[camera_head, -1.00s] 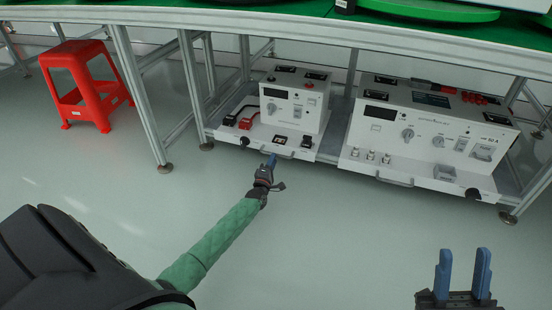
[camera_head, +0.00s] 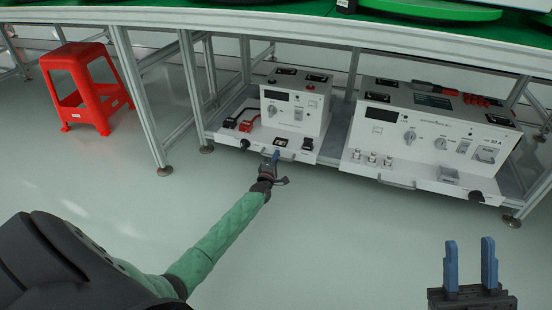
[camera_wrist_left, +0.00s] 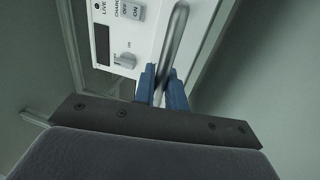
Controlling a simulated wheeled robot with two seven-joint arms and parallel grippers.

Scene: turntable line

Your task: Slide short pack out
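The short pack (camera_head: 287,118) is the narrower white unit with a dial and dark display, on the low shelf under the table. Its handle (camera_head: 287,156) is a bar along the front edge. My left gripper (camera_head: 276,154) is at this handle. In the left wrist view the handle bar (camera_wrist_left: 174,38) runs between the blue fingers of my left gripper (camera_wrist_left: 162,88), which are close together around it. The pack's white face (camera_wrist_left: 125,25) shows beyond. My right gripper (camera_head: 470,264) is open and empty, at the lower right of the head view.
A longer white pack (camera_head: 425,138) with its own front handle (camera_head: 397,184) stands to the right on the shelf. Metal table legs (camera_head: 140,100) flank the packs. A red stool (camera_head: 87,85) stands at the far left. The floor (camera_head: 350,240) in front is clear.

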